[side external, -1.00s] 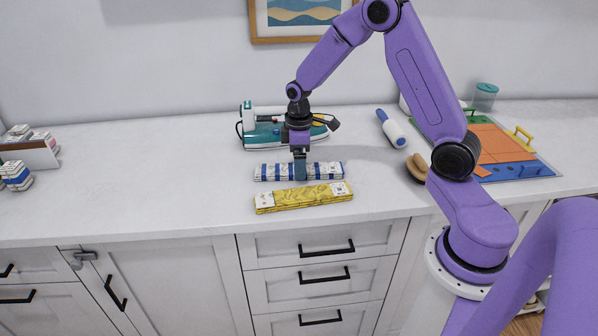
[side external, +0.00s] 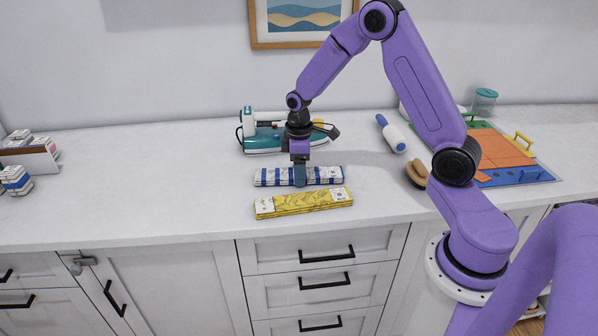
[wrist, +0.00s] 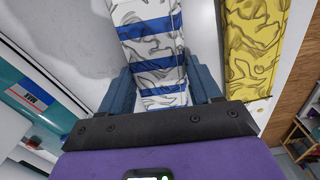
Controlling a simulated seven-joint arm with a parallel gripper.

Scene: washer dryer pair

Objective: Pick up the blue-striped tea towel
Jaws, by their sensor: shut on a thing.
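The blue-striped tea towel (side external: 325,175) is a folded white strip with blue bands, lying on the counter. It also shows in the wrist view (wrist: 148,45), running between my two fingers. My gripper (side external: 300,177) points down across the middle of the towel, shut on it, with one finger along each long side. The wrist view also shows my gripper (wrist: 163,90). The fingers hide the towel's middle in the side view. I see no clear gap between the towel and the counter.
A folded yellow towel (side external: 303,202) lies in front of the striped one, close and parallel. A teal iron (side external: 262,139) stands behind. A white roller with blue ends (side external: 391,134) and a brown brush (side external: 417,173) lie to the right. The counter at left is mostly clear.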

